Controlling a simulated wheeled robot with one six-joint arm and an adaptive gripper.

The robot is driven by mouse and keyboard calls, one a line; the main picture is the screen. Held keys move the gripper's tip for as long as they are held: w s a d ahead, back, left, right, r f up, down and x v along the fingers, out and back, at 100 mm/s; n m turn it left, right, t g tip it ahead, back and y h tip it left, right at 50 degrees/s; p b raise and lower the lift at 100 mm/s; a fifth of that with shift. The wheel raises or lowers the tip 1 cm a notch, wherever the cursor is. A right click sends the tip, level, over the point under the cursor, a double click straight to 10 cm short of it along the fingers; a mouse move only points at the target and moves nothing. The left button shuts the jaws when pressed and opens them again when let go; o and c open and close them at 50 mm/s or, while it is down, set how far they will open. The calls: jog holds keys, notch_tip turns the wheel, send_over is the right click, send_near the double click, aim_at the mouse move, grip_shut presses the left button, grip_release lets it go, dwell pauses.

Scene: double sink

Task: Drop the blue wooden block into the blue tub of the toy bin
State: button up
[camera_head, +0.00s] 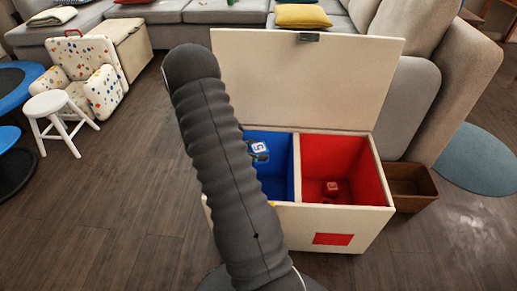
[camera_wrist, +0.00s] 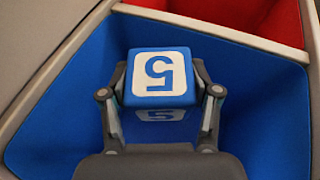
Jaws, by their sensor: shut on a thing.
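The blue wooden block (camera_wrist: 159,76) shows in the wrist view, with a white face bearing a blue 5. My gripper (camera_wrist: 160,95) is shut on it, one finger on each side. In the head view the block (camera_head: 260,148) is within the opening of the blue tub (camera_head: 273,185), left of the divider. The blue tub's walls (camera_wrist: 265,85) surround the block in the wrist view. The toy bin (camera_head: 310,222) is a cream box with its lid (camera_head: 305,85) raised. My arm hides the tub's left part and most of my gripper in the head view.
The red tub (camera_head: 345,165) is right of the divider and holds a red block (camera_head: 331,188). A brown box (camera_head: 411,187) stands right of the bin. A white stool (camera_head: 58,118) and a spotted chair (camera_head: 85,75) are at the left. A sofa is behind. Wooden floor lies open at the left.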

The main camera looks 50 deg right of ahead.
jog(key=shift+f, duration=0.2)
jog(key=o, duration=1.3)
jog(key=shift+c, duration=0.2)
jog(key=v, duration=1.2)
jog(key=shift+f, duration=0.15)
